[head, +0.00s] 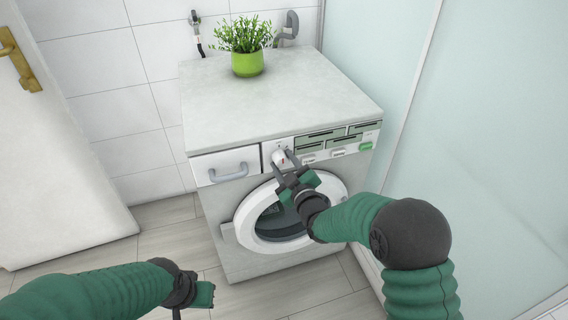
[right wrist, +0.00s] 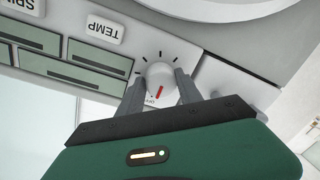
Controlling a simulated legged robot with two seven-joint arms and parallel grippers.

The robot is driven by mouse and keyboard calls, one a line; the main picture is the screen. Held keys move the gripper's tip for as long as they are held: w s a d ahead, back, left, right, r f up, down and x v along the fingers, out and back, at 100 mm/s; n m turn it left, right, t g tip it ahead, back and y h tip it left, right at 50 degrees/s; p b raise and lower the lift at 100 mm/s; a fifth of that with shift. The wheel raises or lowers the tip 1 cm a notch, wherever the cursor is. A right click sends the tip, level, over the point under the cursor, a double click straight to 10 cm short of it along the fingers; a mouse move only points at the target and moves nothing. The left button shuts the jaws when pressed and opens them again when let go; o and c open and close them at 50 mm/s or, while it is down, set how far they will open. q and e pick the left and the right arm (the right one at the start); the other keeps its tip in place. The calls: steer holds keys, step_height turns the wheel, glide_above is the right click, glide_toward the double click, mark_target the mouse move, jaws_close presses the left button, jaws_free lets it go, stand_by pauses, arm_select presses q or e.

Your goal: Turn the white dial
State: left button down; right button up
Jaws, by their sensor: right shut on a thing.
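The white dial (head: 279,157) is on the front panel of the washing machine (head: 225,225), just right of the drawer. In the right wrist view the dial (right wrist: 160,80) shows a red mark that points down towards the word OFF, with black ticks around it. My right gripper (head: 283,160) is shut on the dial, one finger on each side of it. The fingers (right wrist: 160,88) also show in the right wrist view. My left gripper (head: 195,300) is low at the left, away from the machine, and its fingers are too unclear to judge.
A drawer with a grey handle (head: 229,173) is left of the dial. Panels, buttons and a green button (head: 366,146) are to its right. The round door (head: 250,218) is below. A potted plant (head: 247,62) stands on top. A glass wall (head: 480,150) is at right.

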steer(key=o, duration=1.1)
steer(key=p+v, duration=0.3)
steer(key=v, duration=1.3)
steer(key=shift+s, duration=0.45)
steer(key=s+d+f+m+g+h, duration=0.4)
steer(key=d+f+m+g+h, duration=0.15)
steer(key=d+f, duration=0.2)
steer(key=s+d+m+g+h+p, duration=0.1)
steer(key=s+d+m+g, duration=0.25)
steer(key=s, duration=0.45)
steer(key=s+d+m+g+p, duration=0.1)
steer(key=s+d+m+g, duration=0.15)
steer(key=s+g, duration=0.35)
step_height(320, 180, up, 24)
steer(key=s+t+p, duration=0.1)
steer(key=p, duration=2.1)
steer(key=shift+f+p, duration=0.2)
steer(key=shift+p, duration=0.15)
